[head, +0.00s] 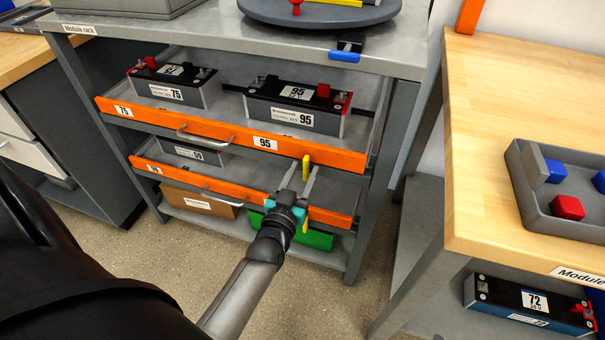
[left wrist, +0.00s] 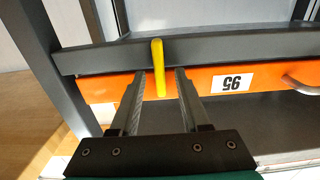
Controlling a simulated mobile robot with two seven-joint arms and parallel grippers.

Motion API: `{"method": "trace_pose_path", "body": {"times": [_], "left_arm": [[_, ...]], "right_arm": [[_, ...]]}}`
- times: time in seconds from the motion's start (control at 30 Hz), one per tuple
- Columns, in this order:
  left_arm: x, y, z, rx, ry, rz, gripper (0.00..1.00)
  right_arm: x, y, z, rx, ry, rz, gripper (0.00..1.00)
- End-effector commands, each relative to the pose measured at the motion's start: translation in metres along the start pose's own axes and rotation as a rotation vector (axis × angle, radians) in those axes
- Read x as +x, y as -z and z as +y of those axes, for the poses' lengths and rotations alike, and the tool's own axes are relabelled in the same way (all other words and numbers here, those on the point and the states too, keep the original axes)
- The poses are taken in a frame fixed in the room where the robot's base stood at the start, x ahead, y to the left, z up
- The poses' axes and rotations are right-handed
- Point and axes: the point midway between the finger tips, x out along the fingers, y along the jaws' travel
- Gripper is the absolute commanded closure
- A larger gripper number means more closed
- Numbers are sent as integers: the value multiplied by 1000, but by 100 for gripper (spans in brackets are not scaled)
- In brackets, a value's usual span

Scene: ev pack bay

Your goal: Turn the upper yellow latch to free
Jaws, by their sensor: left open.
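The upper yellow latch (head: 306,168) stands roughly upright near the right end of the upper orange drawer front (head: 225,131). In the left wrist view the latch (left wrist: 158,68) spans the orange front and the grey rail beside it. My left gripper (head: 302,179) is open, and its fingers point at the latch. In the left wrist view the latch shows between the two fingertips (left wrist: 160,76), with a gap on each side. I cannot tell how far the fingertips reach around it. A lower yellow latch (head: 305,227) is partly hidden by my gripper. My right gripper is not in view.
The upper drawer holds modules 75 (head: 175,85) and 95 (head: 297,104). The lower orange drawer (head: 335,218) is below, with a green box (head: 315,239) under it. A wooden bench (head: 500,110) with a grey tray (head: 512,160) stands right. Floor is clear in front.

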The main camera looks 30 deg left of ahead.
Motion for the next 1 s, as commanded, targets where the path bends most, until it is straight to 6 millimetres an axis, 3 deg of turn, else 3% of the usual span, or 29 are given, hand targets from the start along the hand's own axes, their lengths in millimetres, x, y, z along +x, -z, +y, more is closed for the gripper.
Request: {"method": "trace_pose_path", "body": {"times": [0.17, 0.57, 1.0], "left_arm": [[0, 0, 0, 0, 0, 0, 55], [0, 0, 0, 0, 0, 1, 100], [0, 0, 0, -1, 0, 0, 100]], "right_arm": [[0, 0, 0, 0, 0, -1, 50], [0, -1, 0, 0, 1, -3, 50], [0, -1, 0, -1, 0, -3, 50]]}}
